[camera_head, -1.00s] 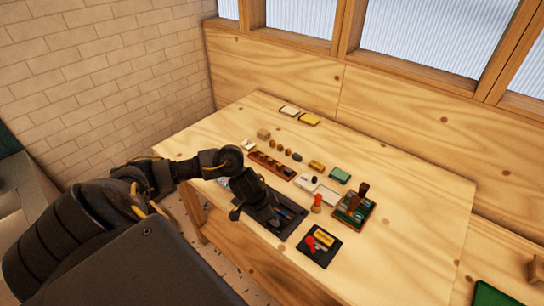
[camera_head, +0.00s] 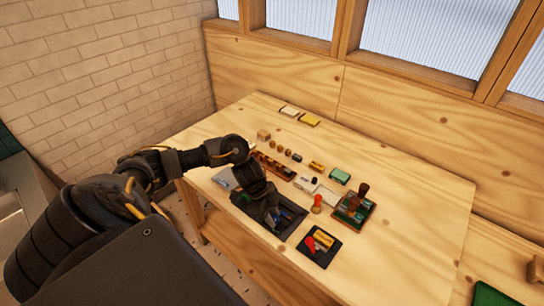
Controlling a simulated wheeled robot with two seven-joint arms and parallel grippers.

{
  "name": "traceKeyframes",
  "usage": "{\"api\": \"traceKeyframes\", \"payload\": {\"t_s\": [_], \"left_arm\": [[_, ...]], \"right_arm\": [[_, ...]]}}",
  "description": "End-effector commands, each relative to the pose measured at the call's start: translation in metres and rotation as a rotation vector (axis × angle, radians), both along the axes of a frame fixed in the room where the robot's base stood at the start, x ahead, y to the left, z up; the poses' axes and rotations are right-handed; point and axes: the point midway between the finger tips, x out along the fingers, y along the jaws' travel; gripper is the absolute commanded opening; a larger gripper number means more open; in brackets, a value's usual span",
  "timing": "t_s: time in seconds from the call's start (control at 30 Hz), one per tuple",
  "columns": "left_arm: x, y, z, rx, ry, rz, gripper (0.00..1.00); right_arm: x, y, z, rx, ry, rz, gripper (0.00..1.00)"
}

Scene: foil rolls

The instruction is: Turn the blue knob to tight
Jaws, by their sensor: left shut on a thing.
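My left gripper (camera_head: 268,217) points down at the black tray (camera_head: 296,230) near the table's front edge. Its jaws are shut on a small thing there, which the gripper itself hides. Blue pieces (camera_head: 288,214) show in the tray just right of the fingers, and a bit of green shows to their left. I cannot make out a separate blue knob or any tight mark at this size. My right gripper is not in view.
A black plate (camera_head: 316,259) with red and gold parts lies right of the tray. A red-topped stamp (camera_head: 317,203) and a green-based rack (camera_head: 347,221) stand behind it. A brown strip (camera_head: 285,171) holds small pieces. The table's right side is clear.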

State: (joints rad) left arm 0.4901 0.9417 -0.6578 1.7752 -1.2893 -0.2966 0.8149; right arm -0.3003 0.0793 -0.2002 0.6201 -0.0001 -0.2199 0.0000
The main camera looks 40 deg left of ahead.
Motion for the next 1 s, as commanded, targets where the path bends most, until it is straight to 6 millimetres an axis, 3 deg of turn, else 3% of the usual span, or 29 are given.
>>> {"api": "traceKeyframes", "payload": {"t_s": [0.5, 1.0], "left_arm": [[0.0049, 0.0007, 0.0009, 0.001, -0.004, -0.443, 0.07], [0.0052, 0.0003, 0.0009, 0.001, -0.003, -0.630, 0.07]], "right_arm": [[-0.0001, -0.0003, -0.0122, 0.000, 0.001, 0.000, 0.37], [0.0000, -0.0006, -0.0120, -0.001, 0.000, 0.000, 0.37]]}}
